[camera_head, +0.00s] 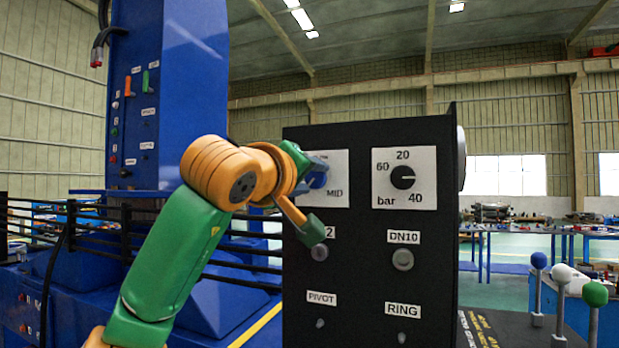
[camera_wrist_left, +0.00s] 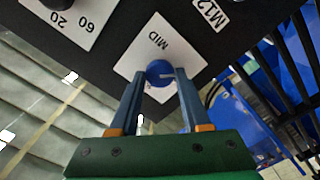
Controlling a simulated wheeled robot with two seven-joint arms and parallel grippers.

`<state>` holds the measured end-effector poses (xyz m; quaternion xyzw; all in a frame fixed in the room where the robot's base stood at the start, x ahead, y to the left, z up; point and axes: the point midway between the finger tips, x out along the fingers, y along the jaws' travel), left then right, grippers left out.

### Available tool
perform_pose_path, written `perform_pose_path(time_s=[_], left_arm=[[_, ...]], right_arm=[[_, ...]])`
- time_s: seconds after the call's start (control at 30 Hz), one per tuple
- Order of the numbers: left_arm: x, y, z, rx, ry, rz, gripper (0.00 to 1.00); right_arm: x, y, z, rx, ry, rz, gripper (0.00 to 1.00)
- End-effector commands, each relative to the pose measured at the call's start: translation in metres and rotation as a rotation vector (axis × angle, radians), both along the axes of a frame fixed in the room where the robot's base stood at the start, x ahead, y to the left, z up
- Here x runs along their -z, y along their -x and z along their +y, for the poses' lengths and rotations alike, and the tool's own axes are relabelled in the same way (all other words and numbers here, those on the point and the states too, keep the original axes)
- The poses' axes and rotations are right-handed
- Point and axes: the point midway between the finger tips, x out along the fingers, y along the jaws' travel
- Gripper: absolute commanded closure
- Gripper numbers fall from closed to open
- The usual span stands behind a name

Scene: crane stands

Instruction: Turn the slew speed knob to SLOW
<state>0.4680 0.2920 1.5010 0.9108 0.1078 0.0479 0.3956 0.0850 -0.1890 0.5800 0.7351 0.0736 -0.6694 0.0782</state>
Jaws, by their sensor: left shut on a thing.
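The slew speed knob is a blue round knob (camera_head: 319,181) on a white plate (camera_head: 338,166) on the black panel's upper left. The label MID shows on the plate; other labels are hidden behind my gripper. My left gripper (camera_head: 313,172) reaches in from the left and is shut on the knob. In the left wrist view, the blue knob (camera_wrist_left: 159,72) lies between the two fingertips (camera_wrist_left: 160,80), with a pale pointer line on its face. I cannot tell exactly which label the line points at. My right gripper is not in view.
A black knob (camera_head: 403,177) with a bar scale of 20, 40 and 60 sits to the right on the panel. Buttons labelled DN10 (camera_head: 402,259), PIVOT and RING are below. Levers with blue, white and green balls (camera_head: 595,294) stand at the lower right.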

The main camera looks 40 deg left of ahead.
Motion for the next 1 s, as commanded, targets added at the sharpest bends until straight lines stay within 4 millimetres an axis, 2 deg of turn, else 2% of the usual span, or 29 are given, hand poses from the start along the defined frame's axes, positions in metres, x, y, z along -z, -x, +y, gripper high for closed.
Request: perform_pose_path(time_s=[0.27,1.0], left_arm=[[0.0004,-0.0006,-0.0003,0.000,0.164,-0.037,1.00],[0.0004,-0.0004,-0.0005,0.003,0.846,-0.202,1.00]], right_arm=[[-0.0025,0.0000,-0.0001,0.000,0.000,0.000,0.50],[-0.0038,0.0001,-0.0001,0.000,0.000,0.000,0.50]])
